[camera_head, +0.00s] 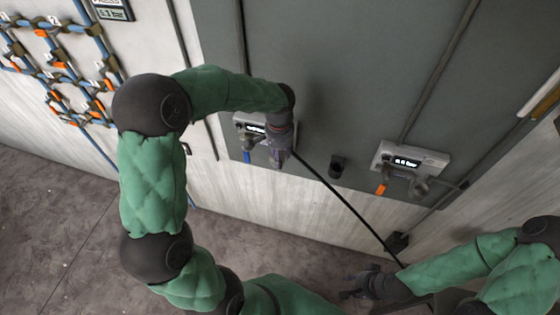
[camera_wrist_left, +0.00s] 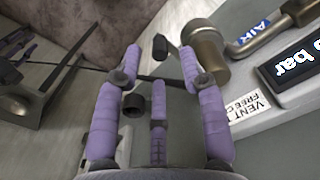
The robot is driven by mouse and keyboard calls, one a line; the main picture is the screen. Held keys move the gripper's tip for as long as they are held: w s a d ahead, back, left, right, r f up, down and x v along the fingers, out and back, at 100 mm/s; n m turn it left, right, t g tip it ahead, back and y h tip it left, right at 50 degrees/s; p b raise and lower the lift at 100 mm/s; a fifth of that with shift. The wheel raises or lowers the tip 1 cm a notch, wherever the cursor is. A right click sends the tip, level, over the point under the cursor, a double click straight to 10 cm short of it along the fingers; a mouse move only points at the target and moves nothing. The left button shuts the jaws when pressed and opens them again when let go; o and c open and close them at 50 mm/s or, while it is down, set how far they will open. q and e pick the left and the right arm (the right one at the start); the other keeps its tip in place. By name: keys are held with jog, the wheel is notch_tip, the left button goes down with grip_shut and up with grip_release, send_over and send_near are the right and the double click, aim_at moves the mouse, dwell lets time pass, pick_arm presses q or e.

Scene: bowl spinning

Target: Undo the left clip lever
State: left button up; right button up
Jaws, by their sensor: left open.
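My left gripper (camera_head: 279,160) is at the left wall unit (camera_head: 240,120), close to its outlet. In the left wrist view, its purple fingers (camera_wrist_left: 158,75) are spread open. A brass-grey cylindrical coupling (camera_wrist_left: 206,52) is beside the right-hand fingers. A small dark lever-like piece (camera_wrist_left: 160,46) stands out to the left of the coupling, near the fingertips; I cannot tell for sure that it is the left clip lever. The gripper holds nothing I can make out. My right gripper (camera_head: 358,284) is low at the right, away from the units; its fingers are too small to judge.
A black hose (camera_head: 345,198) runs from the left unit toward the lower right. Pipework (camera_head: 60,70) is at far left.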

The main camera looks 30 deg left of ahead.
aim_at(284, 153)
pick_arm(q)
jog(key=shift+f, duration=2.05)
grip_shut()
